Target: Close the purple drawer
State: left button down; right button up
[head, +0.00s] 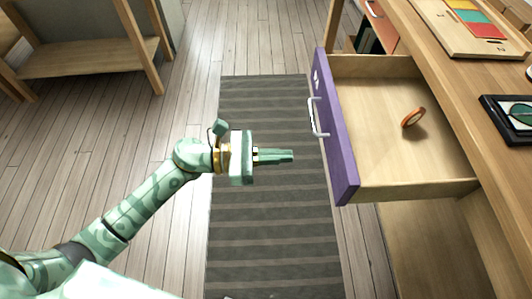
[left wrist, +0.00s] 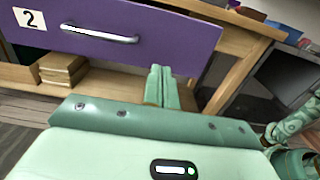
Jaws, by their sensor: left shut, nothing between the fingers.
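The purple drawer (head: 334,130) stands pulled out from the wooden desk at the right of the head view, with its pale wood inside showing. Its front has a silver handle (head: 313,117). In the left wrist view the purple front (left wrist: 170,32) carries the same handle (left wrist: 98,34) and a white label with a 2 (left wrist: 28,18). My left gripper (head: 291,155) is shut and empty, pointing right toward the drawer front, a short gap away from it. In the left wrist view its fingers (left wrist: 161,72) show below the purple front. My right gripper is not in view.
An orange-brown ring-shaped object (head: 413,117) lies in the drawer. The desk top (head: 440,70) holds a board with coloured pieces (head: 477,22) and a black tray (head: 510,122). A striped rug (head: 265,240) covers the floor below. A wooden shelf unit (head: 90,58) stands at upper left.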

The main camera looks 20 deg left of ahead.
aim_at(332, 155)
pick_arm(q)
jog(key=b+x, duration=0.1)
jog(key=x, duration=0.6)
jog(key=shift+d+f, duration=0.1)
jog(key=shift+d, duration=0.1)
jog(key=shift+w+d, duration=0.15)
jog(key=shift+d, duration=0.3)
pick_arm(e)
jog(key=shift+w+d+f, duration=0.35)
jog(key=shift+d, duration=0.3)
